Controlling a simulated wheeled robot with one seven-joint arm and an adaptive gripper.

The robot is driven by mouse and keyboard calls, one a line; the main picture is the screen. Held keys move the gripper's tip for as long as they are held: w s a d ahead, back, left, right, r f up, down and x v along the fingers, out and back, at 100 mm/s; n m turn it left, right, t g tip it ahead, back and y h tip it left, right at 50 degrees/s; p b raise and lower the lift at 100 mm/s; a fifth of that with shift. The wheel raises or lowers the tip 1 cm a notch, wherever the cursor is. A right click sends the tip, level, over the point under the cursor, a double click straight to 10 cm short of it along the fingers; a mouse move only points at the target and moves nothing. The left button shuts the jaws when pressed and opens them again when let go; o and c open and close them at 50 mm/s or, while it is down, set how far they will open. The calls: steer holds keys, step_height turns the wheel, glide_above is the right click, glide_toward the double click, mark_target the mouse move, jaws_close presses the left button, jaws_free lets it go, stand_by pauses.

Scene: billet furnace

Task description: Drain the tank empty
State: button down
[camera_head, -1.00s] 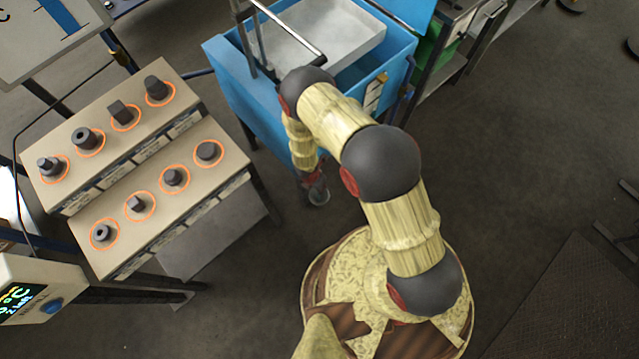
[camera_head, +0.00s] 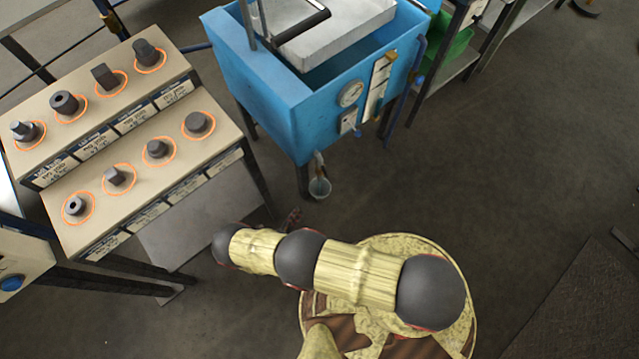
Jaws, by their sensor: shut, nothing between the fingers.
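The blue tank (camera_head: 268,97) stands on legs at the top middle, with a grey slab or tray over its opening. A round gauge (camera_head: 351,93) and a gauge plate (camera_head: 378,85) are on its right-hand face. A small drain spout (camera_head: 318,160) is at its lower front corner, with a small pale cup (camera_head: 320,189) below it. I cannot tell the spout's valve position or the liquid level. My gripper (camera_head: 292,218) is small and partly hidden behind my arm. It is shut and empty, below and left of the cup, apart from it.
A stepped rack (camera_head: 200,155) with several dark metal parts in orange rings stands at the left. A control box with a blue knob (camera_head: 12,283) is at the lower left. Open floor (camera_head: 460,190) lies right of the tank.

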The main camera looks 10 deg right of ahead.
step_height(320, 180, up, 12)
steer(key=n+t+h, duration=0.2)
steer(key=n+h, duration=0.1)
steer(key=h, duration=0.2)
steer(key=w+d+r+n+b, duration=0.1)
steer(key=w+d+r+b, duration=0.1)
steer(key=w+d, duration=0.7)
steer(key=shift+d+r+t, duration=0.3)
steer(key=shift+d+r, duration=0.15)
steer(key=shift+r, duration=0.05)
steer(key=g+y+p, duration=0.1)
steer(key=p, duration=0.1)
steer(key=w+d+g+y+p, duration=0.1)
steer(key=p, duration=0.1)
steer(key=shift+w+d+r+m, duration=0.15)
steer(key=shift+d+r+m, duration=0.05)
steer(key=shift+r+m, duration=0.15)
steer(key=shift+a, duration=0.1)
